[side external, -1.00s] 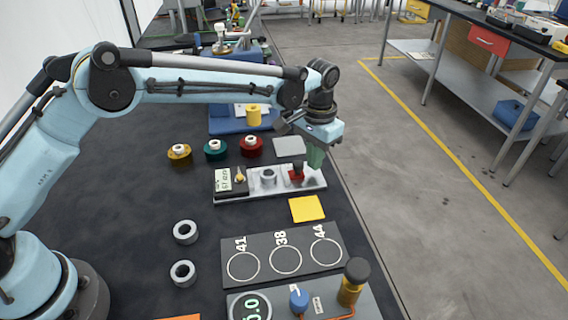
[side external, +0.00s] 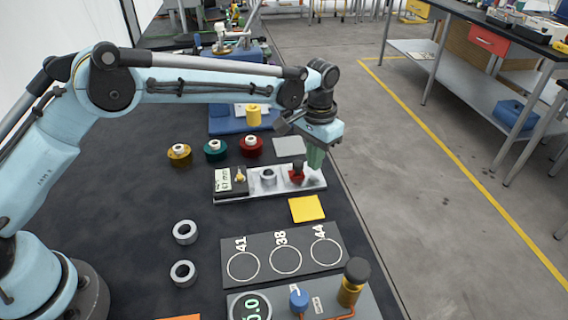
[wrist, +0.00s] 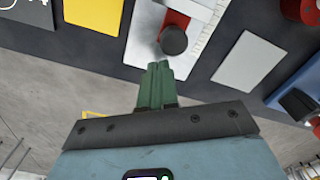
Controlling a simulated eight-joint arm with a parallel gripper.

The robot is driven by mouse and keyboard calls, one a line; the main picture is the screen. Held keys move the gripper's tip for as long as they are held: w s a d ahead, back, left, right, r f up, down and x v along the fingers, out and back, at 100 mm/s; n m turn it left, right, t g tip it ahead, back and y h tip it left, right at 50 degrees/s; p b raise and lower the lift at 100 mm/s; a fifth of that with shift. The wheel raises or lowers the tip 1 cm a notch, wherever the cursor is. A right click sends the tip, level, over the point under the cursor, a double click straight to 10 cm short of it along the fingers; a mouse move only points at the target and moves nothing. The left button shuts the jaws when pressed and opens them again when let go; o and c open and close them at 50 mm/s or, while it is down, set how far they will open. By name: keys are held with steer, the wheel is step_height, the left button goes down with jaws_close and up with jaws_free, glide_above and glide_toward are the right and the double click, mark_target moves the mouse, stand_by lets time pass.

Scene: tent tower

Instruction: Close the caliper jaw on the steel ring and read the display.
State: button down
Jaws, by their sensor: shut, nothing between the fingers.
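The caliper (side external: 255,193) is a pale metal rail lying across the dark table, with a small display (side external: 223,180) at its left end whose digits are too small to read surely. A steel ring (side external: 268,177) stands on the rail. The red jaw (side external: 297,175) with its dark knob is to the right of the ring, with a gap between them. My gripper (side external: 316,158) is shut and empty, its green fingers just right of the red jaw. In the wrist view the shut fingers (wrist: 157,70) are close to the red jaw's dark knob (wrist: 174,40); contact cannot be told.
Two loose steel rings (side external: 185,232) lie at left. Three coloured spools (side external: 215,150) and a grey square (side external: 289,146) are behind. The table's right edge is near.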

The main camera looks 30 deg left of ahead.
mark_target(299, 161)
steer(key=shift+f, duration=0.65)
steer(key=shift+s+a, duration=1.3)
steer(key=shift+s, duration=0.05)
stand_by(2.2)
steer(key=c, duration=1.2)
jaws_free()
steer(key=shift+a, duration=0.1)
steer(key=shift+o, duration=0.6)
steer(key=shift+a, duration=0.1)
steer(key=shift+w+r, duration=0.1)
steer(key=shift+w, duration=0.05)
steer(key=shift+d+r, duration=0.15)
steer(key=shift+r, duration=1.2)
steer(key=shift+d+r, duration=0.15)
steer(key=shift+r, duration=1.95)
